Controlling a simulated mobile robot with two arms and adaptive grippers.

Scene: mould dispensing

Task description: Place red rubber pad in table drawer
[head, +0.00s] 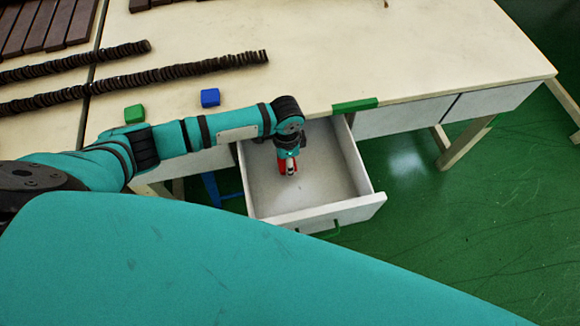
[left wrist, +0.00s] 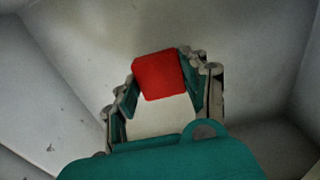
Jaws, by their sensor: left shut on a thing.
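The table drawer (head: 330,212) is pulled open below the table's front edge, with a pale, bare floor. My left gripper (head: 288,170) reaches down over the open drawer. It is shut on the red rubber pad, of which a little red (head: 281,164) shows at the fingers in the head view. In the left wrist view the red rubber pad (left wrist: 160,75) sits between the two fingers of my left gripper (left wrist: 165,85), with the drawer's walls around it. I cannot tell whether the pad touches the drawer floor. My right gripper is not in view.
A green block (head: 134,114) and a blue block (head: 210,97) lie on the table (head: 330,50) near its front edge. A green strip (head: 355,105) lies at the edge above the drawer. Rows of dark pieces (head: 180,73) lie at the left. The table's right half is mostly clear.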

